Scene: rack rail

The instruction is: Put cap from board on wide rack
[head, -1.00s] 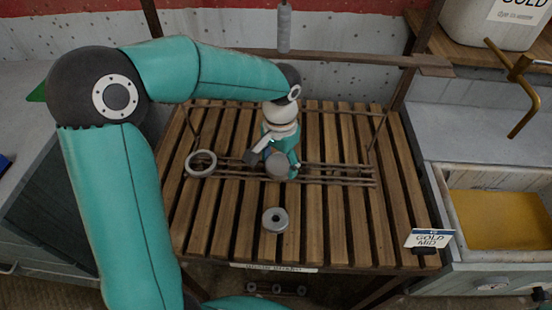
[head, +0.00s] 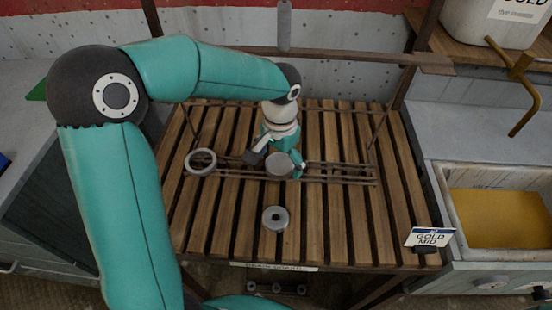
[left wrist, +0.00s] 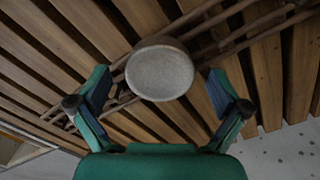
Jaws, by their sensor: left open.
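The grey round cap (head: 279,164) appears to rest on the dark rails of the rack (head: 335,180), near their middle. My left gripper (head: 277,165) is open around it, pointing down. In the left wrist view the cap (left wrist: 159,72) lies between the two spread fingers (left wrist: 158,103), with a gap on each side. The rails pass behind it. The slatted wooden board (head: 225,225) lies beneath the rack. My right gripper is not in view.
A grey ring (head: 201,162) sits at the left end of the rails. A thicker holed ring (head: 275,218) lies on the slats in front. A sign (head: 430,238) stands at the front right corner, beside a yellow-bottomed basin (head: 497,218). The front slats are mostly clear.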

